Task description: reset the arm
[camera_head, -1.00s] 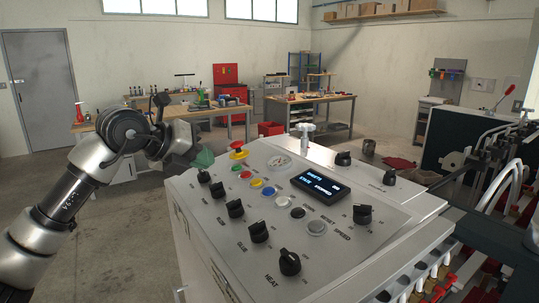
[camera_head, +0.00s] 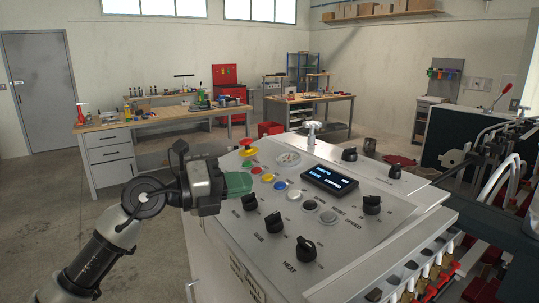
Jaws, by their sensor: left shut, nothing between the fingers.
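My left arm comes in from the lower left. My left gripper (camera_head: 236,184), with green fingers, is shut and empty over the left edge of the control panel (camera_head: 330,232). It hides the panel's upper-left knobs. I cannot tell whether it touches the panel. The red emergency button (camera_head: 246,145) on its yellow base stands just above the fingers in the picture. A row of coloured buttons, among them a yellow one (camera_head: 267,178), lies right of the fingers. My right gripper is not in view.
Machine parts (camera_head: 500,165) fill the right side. A workbench (camera_head: 110,150) stands behind. Open floor (camera_head: 40,210) lies to the left.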

